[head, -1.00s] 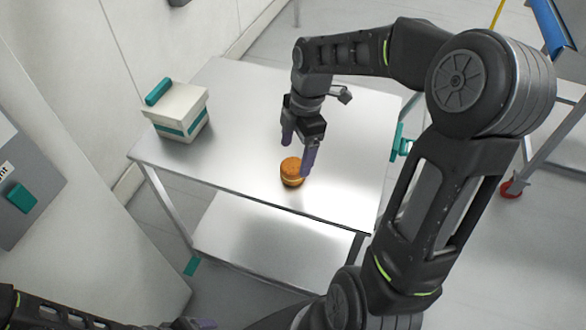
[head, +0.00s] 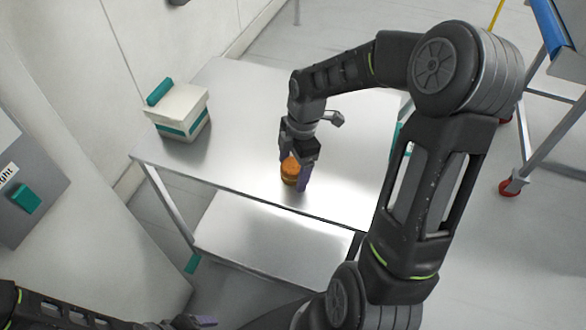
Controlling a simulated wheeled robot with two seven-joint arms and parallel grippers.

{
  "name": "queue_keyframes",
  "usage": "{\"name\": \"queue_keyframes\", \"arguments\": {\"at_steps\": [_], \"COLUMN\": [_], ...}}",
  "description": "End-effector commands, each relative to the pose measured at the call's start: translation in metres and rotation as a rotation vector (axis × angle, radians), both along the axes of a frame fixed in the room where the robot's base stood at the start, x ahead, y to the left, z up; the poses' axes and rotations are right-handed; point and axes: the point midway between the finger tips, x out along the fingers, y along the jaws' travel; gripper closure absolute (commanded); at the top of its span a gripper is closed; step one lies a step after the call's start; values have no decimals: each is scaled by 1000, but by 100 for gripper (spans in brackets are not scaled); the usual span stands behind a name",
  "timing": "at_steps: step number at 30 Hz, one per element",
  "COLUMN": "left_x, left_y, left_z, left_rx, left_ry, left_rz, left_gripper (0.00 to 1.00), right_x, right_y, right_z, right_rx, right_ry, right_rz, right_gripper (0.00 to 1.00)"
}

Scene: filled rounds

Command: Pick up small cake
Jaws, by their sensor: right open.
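The small cake (head: 289,172) is a round, orange-brown bun with a lighter band. It sits on the metal table (head: 240,130) near its front edge. My right gripper (head: 293,172) is open and low over the cake, with one finger at its right front and the other behind it. Part of the cake's top is hidden by the gripper. I cannot tell whether the fingers touch it. My left arm shows only in part at the bottom left, and its gripper (head: 195,322) is cut off by the lower edge.
A white box with teal trim and a teal handle (head: 178,112) stands at the table's left back corner. The table has a lower shelf (head: 270,235). A wheeled blue-and-metal frame (head: 550,130) stands at the right. The table's middle is clear.

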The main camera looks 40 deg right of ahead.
Motion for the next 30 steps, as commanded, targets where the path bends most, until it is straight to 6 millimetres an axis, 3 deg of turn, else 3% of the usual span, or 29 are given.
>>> {"name": "queue_keyframes", "arguments": {"at_steps": [13,30], "left_x": [0,0], "left_y": [0,0], "left_z": [0,0], "left_rx": [0,0], "left_ry": [0,0], "left_rz": [0,0], "left_gripper": [23,23], "right_x": [0,0], "right_y": [0,0], "right_z": [0,1], "right_rx": [0,0], "right_ry": [0,0], "right_rz": [0,0], "right_gripper": [19,62]}}
